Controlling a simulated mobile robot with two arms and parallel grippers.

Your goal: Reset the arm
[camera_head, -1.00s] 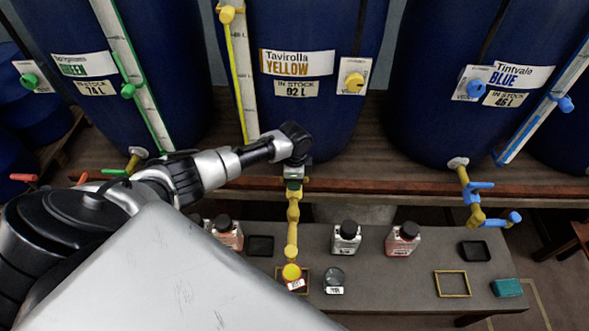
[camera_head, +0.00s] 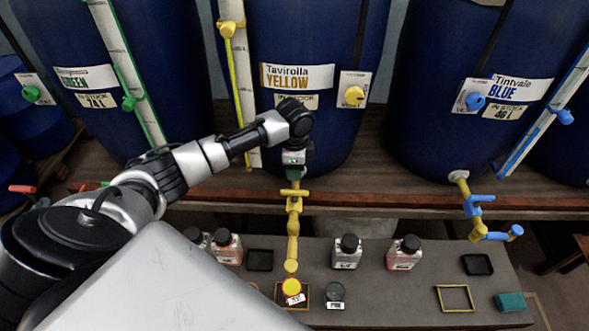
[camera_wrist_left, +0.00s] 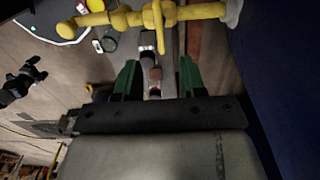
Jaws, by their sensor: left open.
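My left gripper (camera_head: 293,174) is open and empty. In the head view it is in front of the yellow vat (camera_head: 330,125), just above the yellow tap (camera_head: 293,225). In the left wrist view its two green fingers (camera_wrist_left: 158,78) stand apart with nothing held between them. The yellow tap (camera_wrist_left: 140,17) crosses the top of that view, beyond the fingertips and apart from them. My wrist hides part of the yellow vat's stock label. My right gripper cannot be made out in either view.
The green vat (camera_head: 165,60) and blue vat (camera_head: 430,120) stand either side on a wooden shelf (camera_head: 380,195). Below, a grey bench (camera_head: 390,290) holds several bottles, including a clear one (camera_head: 347,252), dark trays and a teal block (camera_head: 510,301). The blue tap (camera_head: 490,235) projects at right.

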